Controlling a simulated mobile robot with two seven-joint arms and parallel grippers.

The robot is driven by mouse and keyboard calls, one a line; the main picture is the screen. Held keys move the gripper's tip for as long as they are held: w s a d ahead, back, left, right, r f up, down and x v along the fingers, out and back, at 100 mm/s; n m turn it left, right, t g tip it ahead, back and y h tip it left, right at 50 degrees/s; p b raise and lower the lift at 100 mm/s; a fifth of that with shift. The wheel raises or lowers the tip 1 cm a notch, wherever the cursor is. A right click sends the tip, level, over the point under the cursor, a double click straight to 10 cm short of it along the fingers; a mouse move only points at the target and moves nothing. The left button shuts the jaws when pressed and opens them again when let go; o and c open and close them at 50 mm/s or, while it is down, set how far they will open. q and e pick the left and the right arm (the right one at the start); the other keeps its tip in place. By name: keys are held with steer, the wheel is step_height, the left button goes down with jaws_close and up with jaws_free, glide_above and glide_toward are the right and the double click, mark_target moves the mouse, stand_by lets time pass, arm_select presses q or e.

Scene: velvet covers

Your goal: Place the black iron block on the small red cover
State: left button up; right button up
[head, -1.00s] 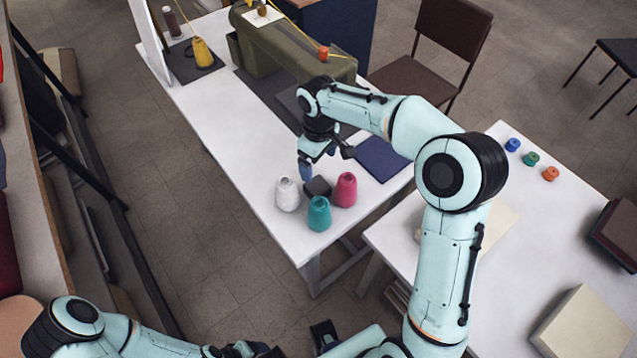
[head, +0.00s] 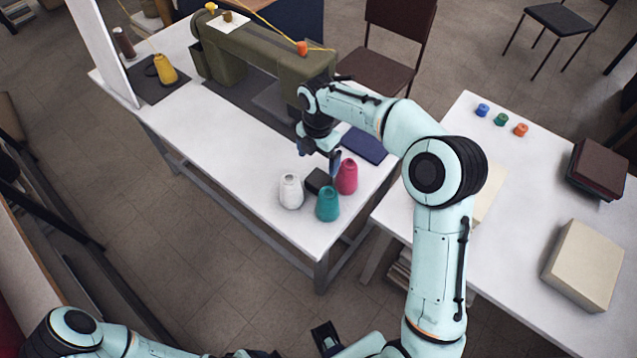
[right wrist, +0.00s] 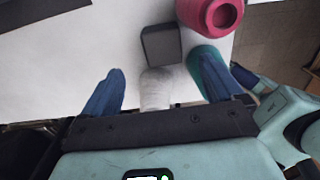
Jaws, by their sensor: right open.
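The black iron block (head: 318,180) stands on the white sewing table among a white (head: 291,191), a teal (head: 327,204) and a pink spool (head: 346,177). The right wrist view also shows the block (right wrist: 161,44), just beyond the fingertips. My right gripper (head: 320,156) is above the block, with its blue fingers apart and nothing held. The white spool (right wrist: 157,88) shows between the fingers in the wrist view, below them. A dark red, book-like stack (head: 599,168) lies on the right table; I cannot tell whether it is the small red cover. My left gripper cannot be made out.
A green sewing machine (head: 265,62) and a dark blue flat piece (head: 364,145) are on the sewing table. The right table (head: 505,235) holds three small spools at its back and a cream block (head: 583,266). A gap separates the tables. A chair (head: 390,45) stands behind.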

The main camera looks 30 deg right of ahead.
mark_target(318, 178)
step_height(318, 178, down, 5)
steer(key=shift+r, duration=0.1)
steer(key=shift+s+a+f+b, duration=0.15)
steer(key=shift+f+b, duration=0.1)
steer(key=shift+f, duration=1.1)
steer(key=shift+s+d+f+b, duration=0.1)
steer(key=shift+f+b, duration=0.1)
steer(key=shift+f, duration=1.1)
jaws_close()
steer(key=shift+r, duration=0.15)
